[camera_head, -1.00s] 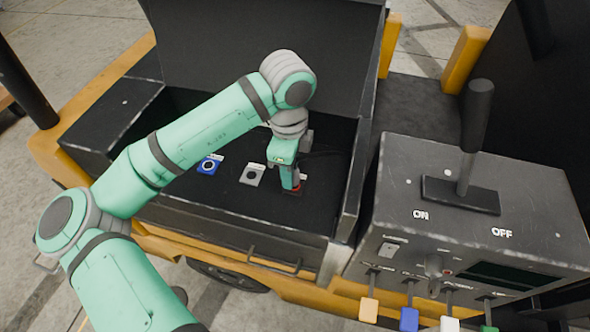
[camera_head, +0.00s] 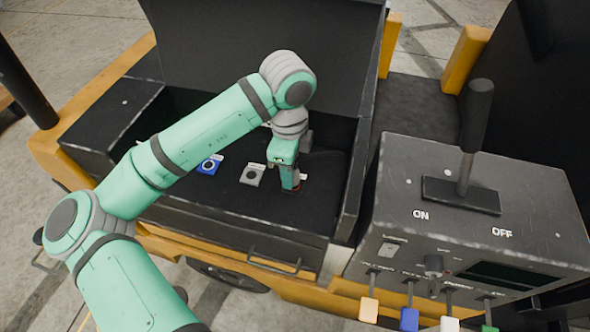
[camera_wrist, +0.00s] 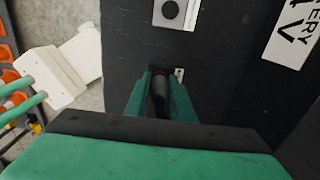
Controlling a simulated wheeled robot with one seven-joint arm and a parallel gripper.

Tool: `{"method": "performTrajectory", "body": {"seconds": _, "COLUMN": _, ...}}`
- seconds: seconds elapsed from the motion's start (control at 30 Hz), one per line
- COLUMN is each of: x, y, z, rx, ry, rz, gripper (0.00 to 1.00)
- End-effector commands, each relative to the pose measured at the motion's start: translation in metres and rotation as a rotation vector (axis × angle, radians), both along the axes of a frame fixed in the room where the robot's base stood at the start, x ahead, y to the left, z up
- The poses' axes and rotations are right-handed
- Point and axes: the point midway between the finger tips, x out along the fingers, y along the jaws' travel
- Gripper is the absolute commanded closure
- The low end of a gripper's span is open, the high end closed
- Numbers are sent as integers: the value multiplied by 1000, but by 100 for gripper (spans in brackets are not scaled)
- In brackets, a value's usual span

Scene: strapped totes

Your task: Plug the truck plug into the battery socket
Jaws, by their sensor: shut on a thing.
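My gripper (camera_head: 292,189) points down into the black battery compartment (camera_head: 225,205), at its right side. It is shut on the dark, round truck plug (camera_wrist: 159,95), which shows between the green fingers in the wrist view. A red edge (camera_wrist: 159,71) shows at the plug's far end, and a bit of red is at the fingertips in the head view. The plug's lower end and whatever socket lies under it are hidden. I cannot tell how far the plug is seated. A blue socket (camera_head: 209,165) and a grey socket (camera_head: 252,175) lie to the left.
A raised black lid (camera_head: 265,45) stands behind the compartment, and its right wall (camera_head: 352,195) is close to my gripper. A control box (camera_head: 475,220) with a black lever (camera_head: 476,115) and ON and OFF marks stands at the right. A white battery label (camera_wrist: 294,32) shows in the wrist view.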

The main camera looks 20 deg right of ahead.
Motion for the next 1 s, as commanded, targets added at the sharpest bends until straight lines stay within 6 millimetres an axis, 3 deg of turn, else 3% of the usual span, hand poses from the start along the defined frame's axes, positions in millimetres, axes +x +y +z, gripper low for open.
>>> {"method": "performTrajectory", "body": {"seconds": 0.8, "x": 0, "y": 0, "z": -14, "rx": -1, "ry": 1, "rz": 0, "gripper": 100}}
{"method": "performTrajectory", "body": {"seconds": 0.83, "x": 0, "y": 0, "z": -13, "rx": 0, "ry": 0, "rz": 0, "gripper": 71}}
{"method": "performTrajectory", "body": {"seconds": 0.9, "x": 0, "y": 0, "z": -13, "rx": 0, "ry": 0, "rz": 0, "gripper": 56}}
{"method": "performTrajectory", "body": {"seconds": 1.0, "x": 0, "y": 0, "z": -13, "rx": 0, "ry": 0, "rz": 0, "gripper": 56}}
